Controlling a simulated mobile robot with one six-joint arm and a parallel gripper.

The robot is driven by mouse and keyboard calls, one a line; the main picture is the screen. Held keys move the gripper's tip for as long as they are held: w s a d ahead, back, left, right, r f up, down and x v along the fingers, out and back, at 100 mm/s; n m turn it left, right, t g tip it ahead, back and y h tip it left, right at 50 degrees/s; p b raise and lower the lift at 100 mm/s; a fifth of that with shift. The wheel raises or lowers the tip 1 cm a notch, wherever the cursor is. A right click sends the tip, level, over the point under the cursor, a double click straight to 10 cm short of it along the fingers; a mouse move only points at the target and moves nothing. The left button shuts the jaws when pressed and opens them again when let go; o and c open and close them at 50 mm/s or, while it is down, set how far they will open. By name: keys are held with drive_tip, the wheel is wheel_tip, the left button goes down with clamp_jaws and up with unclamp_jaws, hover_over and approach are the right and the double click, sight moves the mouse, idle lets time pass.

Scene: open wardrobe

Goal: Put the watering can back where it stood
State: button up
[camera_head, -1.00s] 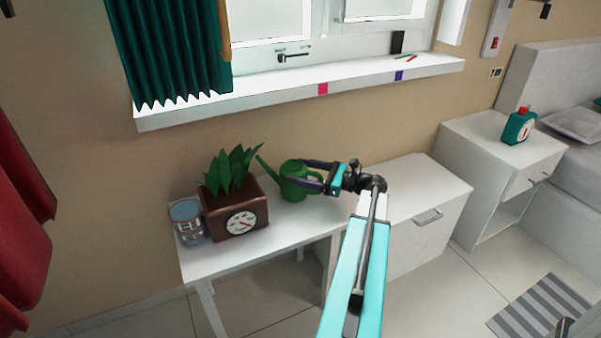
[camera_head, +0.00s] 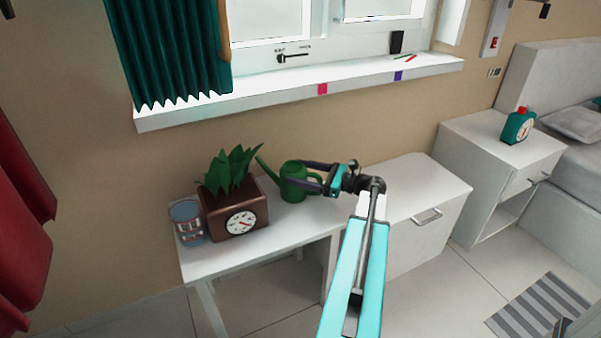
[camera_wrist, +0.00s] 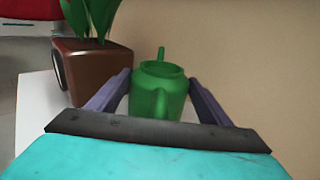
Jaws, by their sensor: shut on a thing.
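The green watering can (camera_head: 293,184) is upright at the white desk (camera_head: 225,256), right of the brown planter. Its spout points left and up toward the plant, and its handle faces my gripper. My gripper (camera_head: 314,176) reaches in from the right, with its two purple fingers shut on the can. In the wrist view the watering can (camera_wrist: 160,88) sits between the two fingers (camera_wrist: 160,92). Whether the can's base touches the desk top cannot be told.
The brown planter (camera_head: 240,217) with a dial and green leaves stands close left of the can. A small tin (camera_head: 187,223) stands beside it. A windowsill (camera_head: 270,95) juts out above the desk. The white cabinet top (camera_head: 420,187) at the right is clear.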

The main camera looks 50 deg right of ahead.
sight(317, 176)
idle(0.5)
drive_tip(key=o, duration=1.9)
drive_tip(key=shift+f, duration=0.15)
drive_tip(key=shift+o, duration=0.2)
drive_tip(key=shift+s+d, duration=0.1)
drive_tip(key=shift+s, duration=0.05)
drive_tip(key=shift+p+v, duration=1.2)
drive_tip(key=shift+v, duration=1.5)
drive_tip(key=shift+p+v, duration=1)
drive_tip(key=shift+v, duration=1.6)
